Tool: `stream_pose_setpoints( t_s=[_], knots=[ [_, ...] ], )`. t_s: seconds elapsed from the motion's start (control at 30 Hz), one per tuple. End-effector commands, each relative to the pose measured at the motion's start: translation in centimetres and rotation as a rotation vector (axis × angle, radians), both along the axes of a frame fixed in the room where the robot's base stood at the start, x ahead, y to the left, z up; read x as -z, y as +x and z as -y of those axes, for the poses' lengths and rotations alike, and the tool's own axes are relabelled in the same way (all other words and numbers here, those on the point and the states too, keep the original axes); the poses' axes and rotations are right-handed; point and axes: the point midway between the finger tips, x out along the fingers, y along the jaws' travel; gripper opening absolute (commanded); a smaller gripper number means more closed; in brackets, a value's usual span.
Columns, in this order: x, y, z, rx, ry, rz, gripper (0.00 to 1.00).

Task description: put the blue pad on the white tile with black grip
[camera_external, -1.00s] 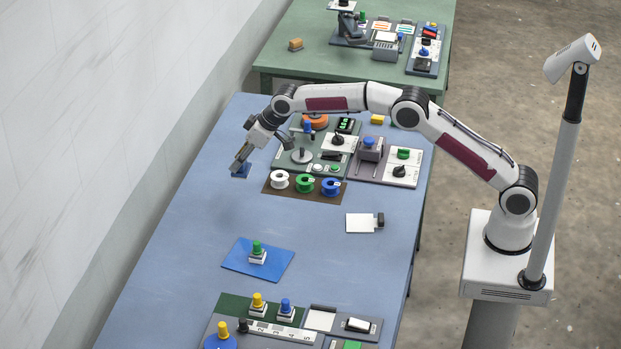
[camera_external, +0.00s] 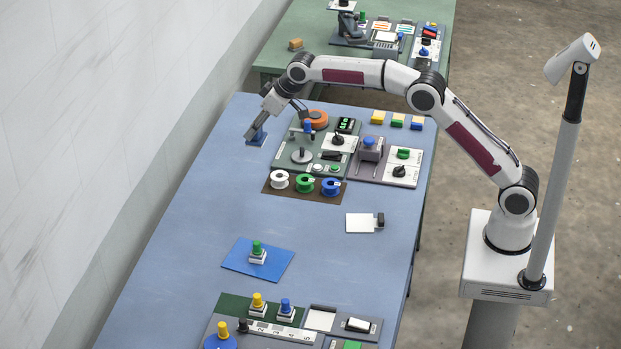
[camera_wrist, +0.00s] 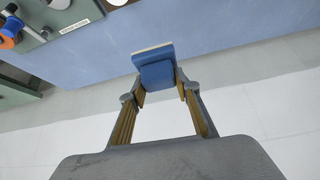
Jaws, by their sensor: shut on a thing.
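My gripper (camera_external: 255,131) is shut on a blue pad (camera_external: 257,139) near the far left part of the blue table. In the wrist view the pad (camera_wrist: 156,73) sits between the fingertips (camera_wrist: 160,87), with a pale strip along its outer edge. I cannot tell whether the pad touches the table. The white tile (camera_external: 359,223) lies flat on the right part of the table, with its black grip (camera_external: 380,219) at its right end. Nothing lies on the tile. The gripper is well away from it, up and to the left in the external view.
A green control panel (camera_external: 289,166), a brown strip (camera_external: 275,191) with several spools, and a grey-and-white panel (camera_external: 378,172) lie between gripper and tile. Yellow, green and blue blocks (camera_external: 397,120) stand at the far right. A blue mat (camera_external: 237,257) bears a green-topped button. Table around the tile is clear.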

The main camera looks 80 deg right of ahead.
Motion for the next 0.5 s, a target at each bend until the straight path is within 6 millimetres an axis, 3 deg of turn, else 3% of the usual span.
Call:
stream_pose_setpoints(
  t_s=[0.5],
  knots=[
    [-1.8,-6.3,0.8,-0.021,0.003,0.000,0.10]
  ],
)
